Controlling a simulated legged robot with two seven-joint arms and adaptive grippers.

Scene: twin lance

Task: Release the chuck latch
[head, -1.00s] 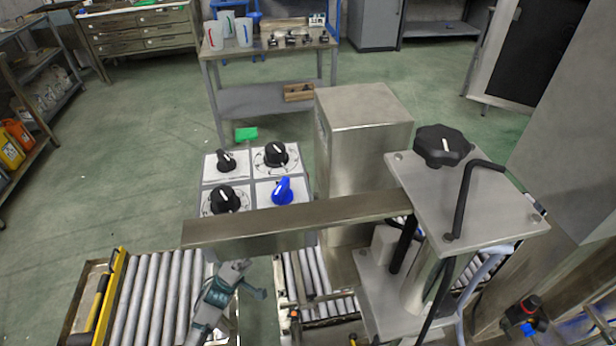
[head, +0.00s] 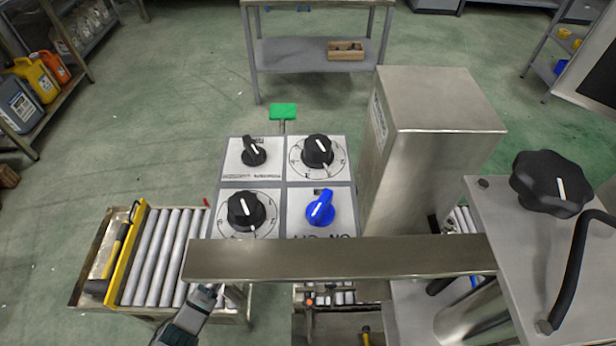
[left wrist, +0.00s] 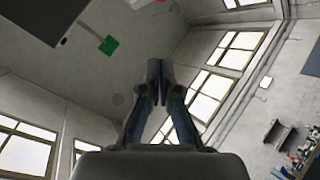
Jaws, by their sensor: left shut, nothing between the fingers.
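My left gripper (head: 212,291) is low in the head view, just in front of the left end of a long metal bar (head: 340,259); its tips are small and partly unclear. In the left wrist view its fingers (left wrist: 159,68) are together and empty, against windows and ceiling. No part is clearly marked as the chuck latch. At the right, a metal plate (head: 500,228) carries a black star knob (head: 551,183) with a white mark and a bent black lever (head: 573,262). The left gripper is well away from both. My right gripper is not in view.
Behind the bar, a panel holds three black dials, one of them upper right (head: 318,151), and a blue knob (head: 321,208). A tall metal box (head: 440,150) stands beside it. A roller conveyor (head: 160,257) with a yellow rail lies left. A green pad (head: 283,111) stands behind the panel.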

